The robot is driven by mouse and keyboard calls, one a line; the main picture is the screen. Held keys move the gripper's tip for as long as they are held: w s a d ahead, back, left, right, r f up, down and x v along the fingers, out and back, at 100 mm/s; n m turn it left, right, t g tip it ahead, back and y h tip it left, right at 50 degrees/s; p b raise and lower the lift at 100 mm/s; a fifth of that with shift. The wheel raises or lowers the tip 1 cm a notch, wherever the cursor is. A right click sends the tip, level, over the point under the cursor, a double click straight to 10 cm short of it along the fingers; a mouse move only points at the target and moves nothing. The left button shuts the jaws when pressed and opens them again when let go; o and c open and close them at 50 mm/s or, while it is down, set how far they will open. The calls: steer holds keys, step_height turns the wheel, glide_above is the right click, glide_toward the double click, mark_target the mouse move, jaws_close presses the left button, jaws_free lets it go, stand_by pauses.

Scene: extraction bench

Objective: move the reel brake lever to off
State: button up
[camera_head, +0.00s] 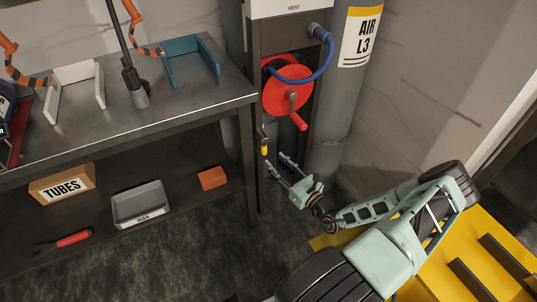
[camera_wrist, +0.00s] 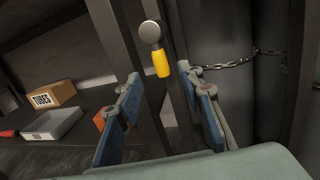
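The reel brake lever shows in the wrist view as a grey round pivot with a yellow grip (camera_wrist: 161,64) hanging down and tilted slightly right. It also shows in the head view as a small yellow grip (camera_head: 264,151) on the post below the red reel (camera_head: 285,100). My gripper (camera_head: 278,164) is open and empty, just below and in front of the lever. In the wrist view my gripper (camera_wrist: 160,90) has its two blue-padded fingers spread on either side of the grip's line. The grip appears between and beyond the fingertips, with no contact visible. No off marking is readable.
A blue hose (camera_head: 325,57) loops from the reel. The grey AIR L3 cylinder (camera_head: 334,110) stands right of the reel frame, and a chain (camera_wrist: 230,62) hangs there. The workbench (camera_head: 190,108) is at left, with a TUBES box (camera_head: 62,184), a grey bin (camera_head: 141,203) and an orange block (camera_head: 212,178) below.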

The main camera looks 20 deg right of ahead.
steer(key=v, duration=0.4)
steer(key=shift+s, duration=0.1)
stand_by(0.3)
